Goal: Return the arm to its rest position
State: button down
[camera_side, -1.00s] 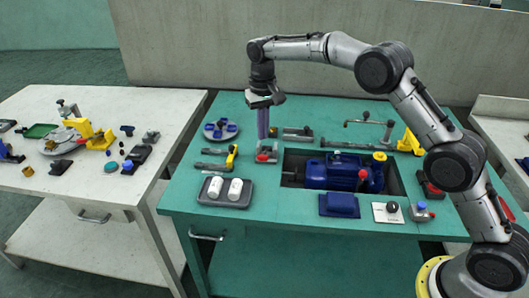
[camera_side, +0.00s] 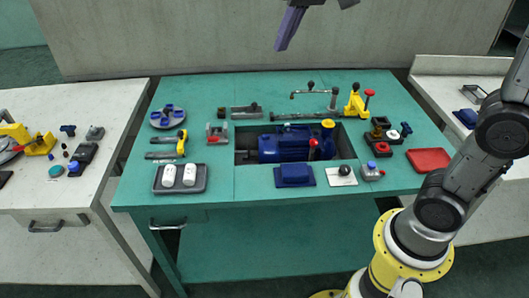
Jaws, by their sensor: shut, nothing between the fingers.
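My gripper (camera_side: 283,44) shows only in part at the top edge of the side view, high above the back of the green table (camera_side: 215,245). Its long purple fingers point down and slightly left. They are shut together and hold nothing. The rest of the gripper and the upper arm are cut off by the frame. My lower arm (camera_side: 440,205) rises at the right from its yellow base.
The green table holds a blue pump (camera_side: 285,146) in a recess, a grey tray (camera_side: 181,189) with two white pieces, a red tray (camera_side: 429,160) and a yellow-handled tool (camera_side: 182,143). White tables stand left and right. The air above the green table is clear.

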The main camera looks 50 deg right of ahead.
jog(key=s+d+f+t, duration=0.1)
jog(key=s+f, duration=0.2)
jog(key=s, duration=1.1)
jog(key=s+f+n, duration=0.2)
jog(key=s+f, duration=0.4)
jog(key=f, duration=0.3)
jog(key=shift+s+d+f+n, duration=0.2)
jog(key=shift+s+f+n, duration=0.1)
jog(key=shift+f+n, duration=0.1)
